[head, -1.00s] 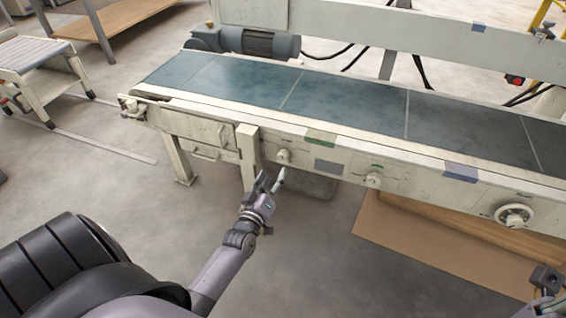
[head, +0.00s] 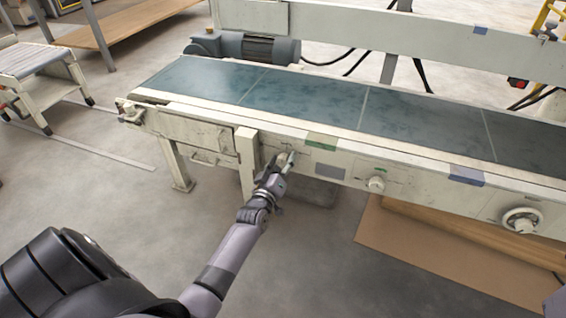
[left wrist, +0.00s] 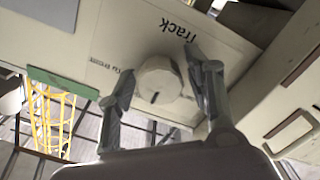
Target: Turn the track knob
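The track knob (left wrist: 158,82) is a round whitish knob with a dark mark, on a pale panel beside the printed word "Track" in the left wrist view. My left gripper (left wrist: 160,65) is open, with one finger on each side of the knob. I cannot tell whether either finger touches it. In the head view my left gripper (head: 285,162) is at the front panel of the conveyor (head: 222,117) and mostly hides the knob. My right gripper is not in view.
Another knob (head: 376,184) and a round handwheel (head: 521,220) sit further right on the panel. A leg (head: 247,165) and a drawer-like box (head: 190,132) are left of my gripper. A flat brown board (head: 430,250) lies on the floor below.

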